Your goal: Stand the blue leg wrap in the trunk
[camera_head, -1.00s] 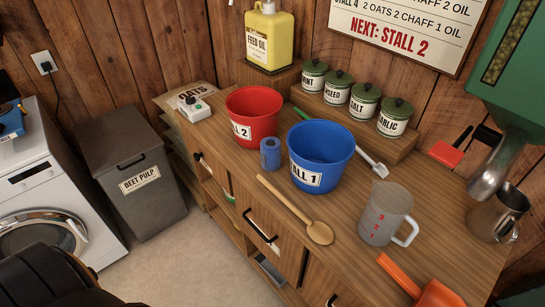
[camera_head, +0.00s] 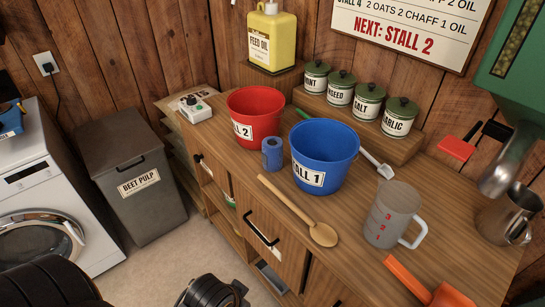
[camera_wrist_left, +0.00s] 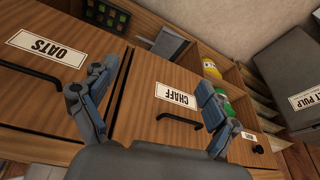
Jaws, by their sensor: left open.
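The blue leg wrap (camera_head: 272,155) is a small upright roll on the wooden counter. It stands between the red bucket (camera_head: 239,128) and the blue bucket (camera_head: 314,172), in front of them. My left gripper (camera_wrist_left: 155,78) is open and empty in the left wrist view, in front of the OATS and CHAFF drawer fronts. A dark part of my left arm shows at the bottom of the head view, well below the wrap. My right gripper is not in view. I see nothing that I can identify as the trunk.
A wooden spoon (camera_head: 322,233), a measuring jug (camera_head: 384,222) and an orange scoop (camera_head: 449,297) lie or stand along the counter (camera_head: 350,270). Labelled canisters (camera_head: 368,102) line the back.

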